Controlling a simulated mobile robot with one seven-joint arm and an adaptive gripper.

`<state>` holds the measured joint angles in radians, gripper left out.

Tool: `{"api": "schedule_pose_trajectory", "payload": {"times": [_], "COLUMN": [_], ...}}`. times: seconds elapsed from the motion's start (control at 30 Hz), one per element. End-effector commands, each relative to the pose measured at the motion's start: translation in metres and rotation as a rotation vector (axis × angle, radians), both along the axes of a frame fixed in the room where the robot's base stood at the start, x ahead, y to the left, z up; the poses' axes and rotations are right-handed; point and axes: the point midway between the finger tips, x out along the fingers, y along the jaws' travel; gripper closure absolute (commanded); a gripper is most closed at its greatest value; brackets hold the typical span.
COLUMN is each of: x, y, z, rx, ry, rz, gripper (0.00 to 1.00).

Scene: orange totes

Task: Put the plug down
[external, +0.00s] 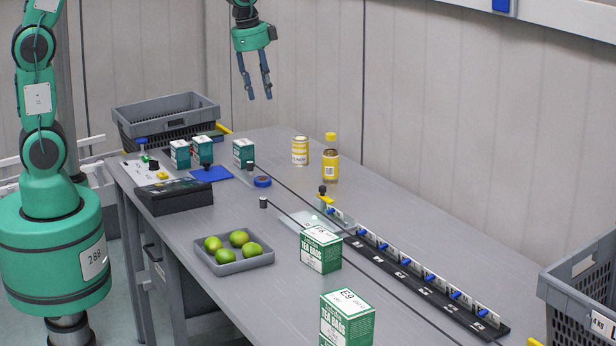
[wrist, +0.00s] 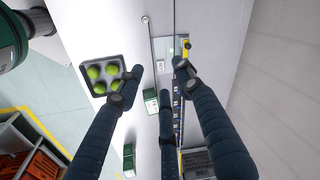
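My gripper (external: 259,97) is raised high above the far part of the table. Its fingers are apart, with nothing visible between them. The wrist view also shows the spread fingers of my gripper (wrist: 150,85) and no object held. I cannot tell for sure which thing is the plug. A small black-topped yellow piece (external: 325,198) stands at the far end of a long black strip (external: 420,288) with a row of blue-and-white pieces. A small dark cylinder (external: 263,202) stands at the end of a thin dark line on the table.
A grey tray of limes (external: 233,268) and green tea boxes (external: 320,250) stand on the grey table (external: 200,225). A yellow tin (external: 300,151) and a yellow-capped bottle (external: 331,158) stand near the back. Grey crates (external: 165,112) are at the far left and right (external: 575,298).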

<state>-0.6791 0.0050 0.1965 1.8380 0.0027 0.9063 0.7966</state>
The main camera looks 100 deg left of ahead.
Motion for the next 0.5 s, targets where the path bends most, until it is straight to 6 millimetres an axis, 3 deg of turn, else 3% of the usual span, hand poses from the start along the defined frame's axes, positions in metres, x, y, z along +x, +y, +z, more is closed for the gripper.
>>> {"api": "schedule_pose_trajectory", "payload": {"times": [0.03,0.1,0.27,0.5], "x": [0.001,0.000,-0.010,-0.039], "y": [-0.025,-0.054,-0.119,-0.209], "z": [0.012,0.024,0.048,0.073], "rx": [0.004,0.007,0.006,-0.008], "ry": [-0.016,-0.034,-0.080,-0.151], "rz": [-0.003,0.002,0.014,0.031], "gripper": [0.64,0.64,0.64,0.64]}}
